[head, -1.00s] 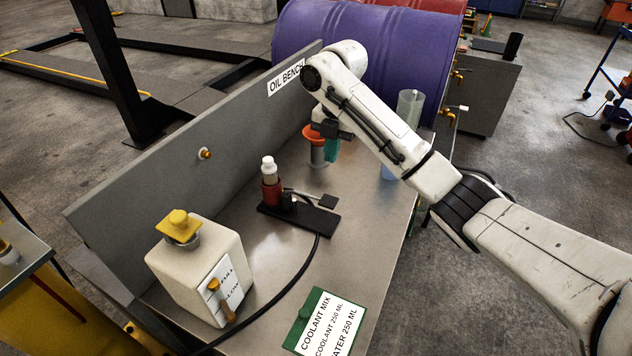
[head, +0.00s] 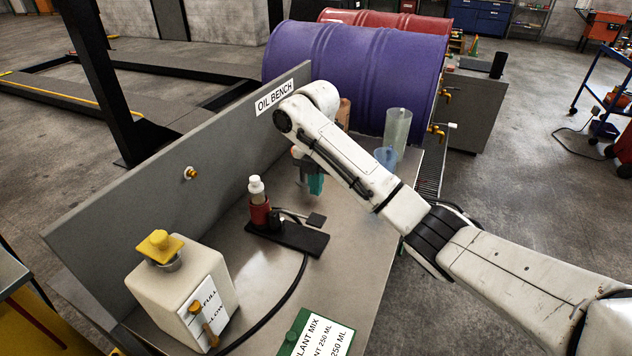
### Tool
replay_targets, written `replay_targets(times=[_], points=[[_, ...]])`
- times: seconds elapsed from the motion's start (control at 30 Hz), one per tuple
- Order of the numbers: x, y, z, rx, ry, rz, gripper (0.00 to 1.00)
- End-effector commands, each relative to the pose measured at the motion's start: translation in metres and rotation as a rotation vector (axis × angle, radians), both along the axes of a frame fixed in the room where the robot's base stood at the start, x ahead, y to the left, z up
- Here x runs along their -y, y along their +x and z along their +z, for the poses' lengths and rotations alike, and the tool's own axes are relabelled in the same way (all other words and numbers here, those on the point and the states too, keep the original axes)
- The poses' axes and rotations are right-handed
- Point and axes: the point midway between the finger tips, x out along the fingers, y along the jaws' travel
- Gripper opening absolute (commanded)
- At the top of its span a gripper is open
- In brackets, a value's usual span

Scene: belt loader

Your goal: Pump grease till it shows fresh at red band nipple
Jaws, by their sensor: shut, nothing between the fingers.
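On the bench, a small pump (head: 260,212) with a red body and white cap stands on a black base plate (head: 297,240). A dark lever with a flat pad lies beside its body, and a black hose (head: 298,285) runs from it toward the front. A small brass fitting (head: 190,173) sticks out of the grey back panel; I cannot make out a red band or grease on it. My gripper (head: 308,180) points down over the bench behind the pump, shut and empty. It is small and partly hidden by my arm, with a teal part at its lower end.
A cream tank (head: 180,295) with a yellow cap stands at the front left. A green-edged coolant card (head: 318,335) lies at the front. A clear measuring cylinder (head: 397,130) and purple drum (head: 355,70) are behind. Bare bench lies right of the pump.

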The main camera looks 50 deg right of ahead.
Motion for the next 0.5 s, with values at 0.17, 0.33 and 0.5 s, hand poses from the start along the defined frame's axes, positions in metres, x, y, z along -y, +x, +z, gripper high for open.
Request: replay_targets(times=[0.17, 0.33, 0.5], points=[[-0.001, 0.0, -0.041, -0.002, 0.002, 0.0, 0.0], [0.0, -0.001, -0.064, -0.004, 0.001, 0.0, 0.0], [0.0, -0.001, -0.083, -0.002, 0.0, 0.0, 0.0]])
